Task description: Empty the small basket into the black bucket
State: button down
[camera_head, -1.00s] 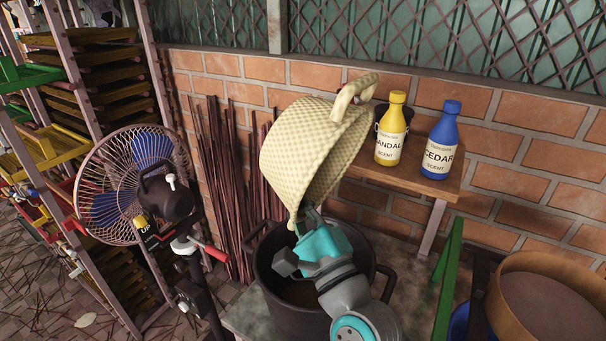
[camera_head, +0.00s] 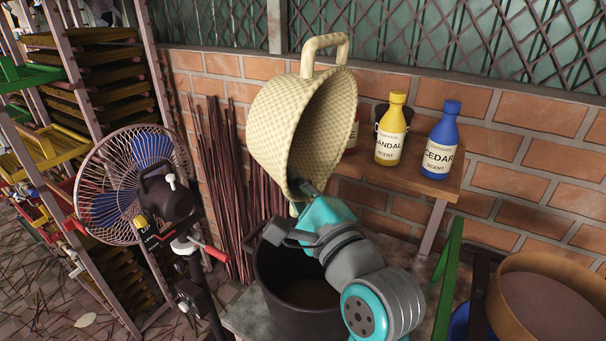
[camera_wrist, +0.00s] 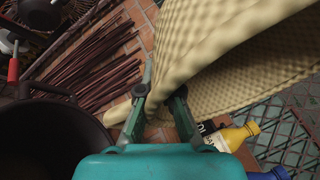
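The small basket (camera_head: 275,120) is cream and woven, tipped on its side in the air with its mouth facing right. Its inside shows partly and looks empty there; the deeper part is hidden. One handle points up, the other is at the lower end. My gripper (camera_head: 300,200) is shut on that lower handle; in the wrist view the basket (camera_wrist: 215,45) rises beyond my two fingers (camera_wrist: 158,105). The black bucket (camera_head: 275,285) stands below my gripper, with brownish contents inside. Its dark rim also shows at the left of the wrist view (camera_wrist: 60,125).
A yellow bottle (camera_head: 391,130) and a blue bottle (camera_head: 440,142) stand on a wooden shelf (camera_head: 375,170) right of the basket, with a dark container (camera_head: 381,112) behind. A fan (camera_head: 135,185) stands left. A round wooden-rimmed sieve (camera_head: 500,315) is at lower right. Brick wall stands behind.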

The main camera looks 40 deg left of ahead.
jog(key=h, duration=0.1)
jog(key=n+g+h, duration=0.1)
jog(key=shift+a+f+n+h, duration=0.3)
jog(key=shift+a+f+h, duration=0.05)
jog(key=shift+h, duration=0.05)
jog(key=shift+r, duration=2.45)
